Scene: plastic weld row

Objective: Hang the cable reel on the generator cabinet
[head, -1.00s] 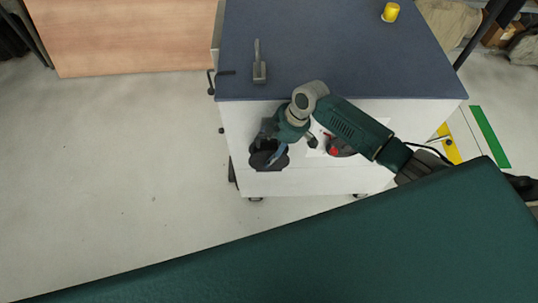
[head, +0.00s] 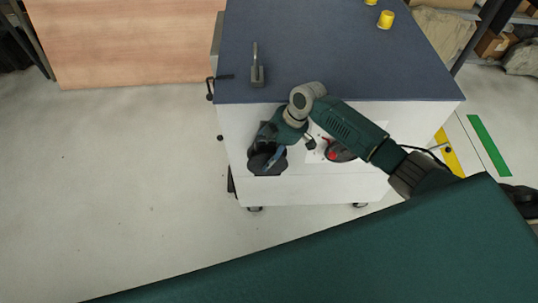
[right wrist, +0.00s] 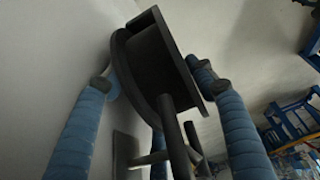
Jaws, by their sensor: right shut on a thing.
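The generator cabinet (head: 300,190) is a white box with a blue-grey top. My right gripper (head: 272,157) is in front of its face, near the left end. It is shut on the dark cable reel (head: 262,164), which the gripper partly hides. In the right wrist view the black reel (right wrist: 160,65) shows between the blue fingers, close to the pale cabinet face (right wrist: 45,60). Dark bars (right wrist: 176,140) lie below it; I cannot tell whether they belong to the reel or a holder. Contact between reel and cabinet is unclear. My left gripper is out of view.
A grey metal piece (head: 257,76) and yellow cups (head: 386,19) stand on the cabinet top. A black handle (head: 211,90) juts out at its left edge. A red-and-dark fitting (head: 338,152) is on the front face. The floor to the left is clear up to a wooden panel (head: 130,40).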

